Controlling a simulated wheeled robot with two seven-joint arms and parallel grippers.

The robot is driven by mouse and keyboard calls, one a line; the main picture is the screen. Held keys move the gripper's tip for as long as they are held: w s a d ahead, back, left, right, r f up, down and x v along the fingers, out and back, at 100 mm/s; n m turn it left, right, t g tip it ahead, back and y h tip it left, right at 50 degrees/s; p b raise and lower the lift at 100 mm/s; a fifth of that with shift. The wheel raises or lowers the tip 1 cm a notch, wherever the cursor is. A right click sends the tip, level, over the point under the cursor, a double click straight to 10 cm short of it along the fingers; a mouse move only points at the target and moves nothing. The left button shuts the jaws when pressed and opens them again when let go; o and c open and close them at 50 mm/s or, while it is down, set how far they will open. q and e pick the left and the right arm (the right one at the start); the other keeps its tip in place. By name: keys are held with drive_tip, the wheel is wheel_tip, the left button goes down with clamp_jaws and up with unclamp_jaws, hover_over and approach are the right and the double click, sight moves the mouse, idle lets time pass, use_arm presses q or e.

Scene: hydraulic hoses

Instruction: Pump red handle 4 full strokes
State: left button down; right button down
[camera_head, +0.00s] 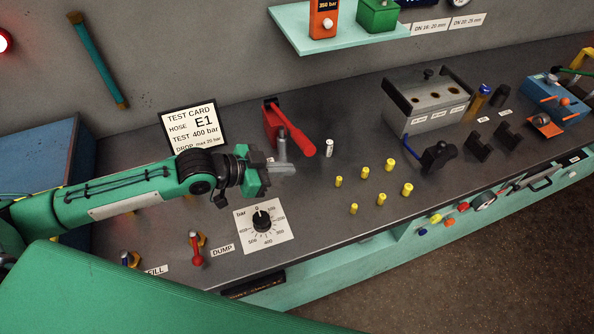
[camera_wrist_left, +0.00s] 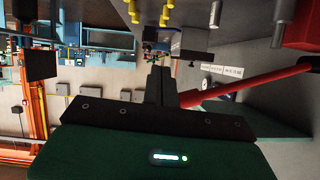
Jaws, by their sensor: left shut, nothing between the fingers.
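The red handle (camera_head: 301,141) slants from the red pump body (camera_head: 270,125) down to the right in the head view, beside a grey upright post (camera_head: 282,148). In the left wrist view the handle (camera_wrist_left: 245,86) runs in from the right, its near end close to the fingers. My left gripper (camera_head: 270,168) is just left of and in front of the pump. In the left wrist view its dark fingers (camera_wrist_left: 158,85) are shut with nothing between them. Whether they touch the handle cannot be told. My right gripper is not in view.
A test card (camera_head: 194,126) stands behind my left arm. A pressure dial (camera_head: 262,222) and a red dump lever (camera_head: 196,249) sit nearer the bench front. A small white fitting (camera_head: 329,148) and several yellow fittings (camera_head: 364,172) stand right of the pump. A grey box (camera_head: 428,100) stands further right.

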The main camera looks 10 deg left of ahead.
use_arm(q)
drive_tip(key=b+v, duration=0.1)
drive_tip(key=v, duration=0.3)
drive_tip(key=shift+s+r, duration=0.2)
drive_tip(key=shift+r, duration=0.05)
idle(0.4)
